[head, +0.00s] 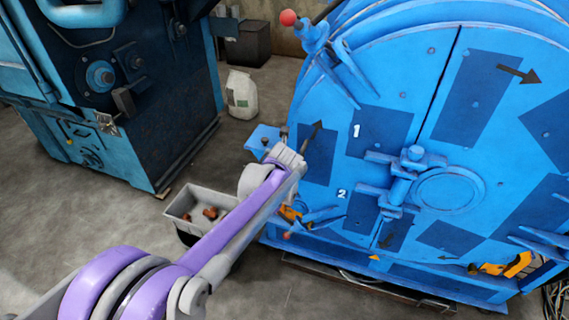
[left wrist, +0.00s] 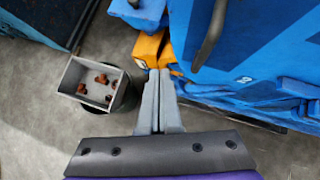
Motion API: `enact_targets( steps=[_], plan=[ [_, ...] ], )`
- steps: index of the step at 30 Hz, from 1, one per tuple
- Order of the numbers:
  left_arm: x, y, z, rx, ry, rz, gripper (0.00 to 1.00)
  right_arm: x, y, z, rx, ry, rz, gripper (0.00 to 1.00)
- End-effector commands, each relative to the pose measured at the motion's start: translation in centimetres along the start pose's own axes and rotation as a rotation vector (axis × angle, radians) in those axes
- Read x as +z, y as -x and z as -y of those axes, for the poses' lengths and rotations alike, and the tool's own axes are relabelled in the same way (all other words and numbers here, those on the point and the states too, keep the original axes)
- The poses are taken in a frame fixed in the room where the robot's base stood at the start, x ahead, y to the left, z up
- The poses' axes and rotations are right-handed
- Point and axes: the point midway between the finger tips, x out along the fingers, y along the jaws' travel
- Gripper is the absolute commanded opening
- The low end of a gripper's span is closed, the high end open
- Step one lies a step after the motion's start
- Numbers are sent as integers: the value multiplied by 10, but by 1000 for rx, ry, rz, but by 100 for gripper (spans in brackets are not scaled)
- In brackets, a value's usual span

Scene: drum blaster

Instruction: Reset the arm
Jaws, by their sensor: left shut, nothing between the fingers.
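My left arm reaches up from the bottom left of the head view, its wrist in front of the left side of the blue drum blaster (head: 380,133). Its fingers are not clearly visible there. In the left wrist view my left gripper (left wrist: 158,74) is shut and empty, its two grey fingers together. The fingertips overlap an orange part (left wrist: 149,48) in the picture; I cannot tell whether they touch it. A dark lever (left wrist: 211,35) stands to their right, in front of the blue machine (left wrist: 255,45). My right gripper is not in view.
A grey bin (head: 182,208) with several rusty brown pieces stands left of my forearm; the wrist view also shows the bin (left wrist: 70,78). A blue-black machine (head: 150,120) is at the left. A white jug (head: 242,95) stands behind. Bare concrete floor lies between.

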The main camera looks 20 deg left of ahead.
Motion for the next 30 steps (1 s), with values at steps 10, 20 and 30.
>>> enact_targets(
  steps=[10,20,30],
  plan=[
    [0,19,-5,0,9,-2,0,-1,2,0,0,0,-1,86],
    [-33,107,-26,3,685,-89,0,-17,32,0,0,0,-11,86],
    [-114,215,-53,123,1766,-237,0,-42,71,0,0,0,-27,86]
  ],
)
